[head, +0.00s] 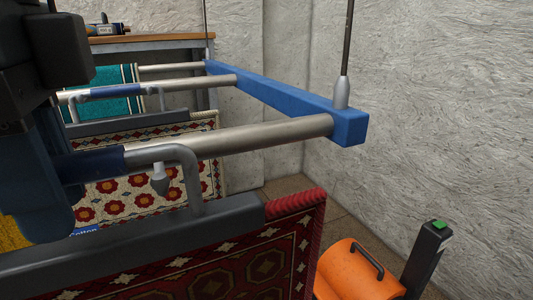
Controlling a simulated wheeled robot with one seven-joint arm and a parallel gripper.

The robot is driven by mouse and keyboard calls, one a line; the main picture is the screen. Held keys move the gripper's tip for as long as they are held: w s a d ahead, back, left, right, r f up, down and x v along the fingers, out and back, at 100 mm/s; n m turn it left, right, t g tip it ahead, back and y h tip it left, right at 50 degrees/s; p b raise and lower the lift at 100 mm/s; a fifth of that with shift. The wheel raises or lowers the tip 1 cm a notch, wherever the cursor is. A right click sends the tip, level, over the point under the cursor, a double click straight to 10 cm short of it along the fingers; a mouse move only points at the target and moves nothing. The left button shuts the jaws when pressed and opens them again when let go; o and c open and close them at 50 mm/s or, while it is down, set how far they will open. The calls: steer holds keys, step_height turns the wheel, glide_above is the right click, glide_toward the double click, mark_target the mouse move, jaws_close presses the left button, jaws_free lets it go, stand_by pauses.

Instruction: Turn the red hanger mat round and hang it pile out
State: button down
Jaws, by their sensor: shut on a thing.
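The red hanger mat (262,272) hangs in the near foreground, clamped under a dark grey hanger bar (150,234). Its visible face has dark octagons and a pale diamond border; I cannot tell whether this is pile or backing. The hanger's grey hook (185,160) is at the near steel rail (265,136), its pale tip hanging down at the left. I cannot tell whether the hook bears on the rail. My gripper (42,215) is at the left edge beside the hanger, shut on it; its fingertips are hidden.
A blue crossbeam (285,92) on hanging rods carries several rails. Behind hang a cream mat with red flowers (135,190) and a teal mat (112,76). An orange machine (352,272) and dark post with green button (430,250) stand lower right, near the wall.

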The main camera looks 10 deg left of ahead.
steer(key=shift+w+a, duration=0.45)
steer(key=shift+w, duration=0.3)
steer(key=shift+w+a, duration=0.4)
steer(key=shift+w, duration=0.35)
steer(key=shift+f+b, duration=1.15)
steer(key=shift+f, duration=0.15)
steer(key=c, duration=0.8)
jaws_free()
steer(key=shift+f, duration=0.15)
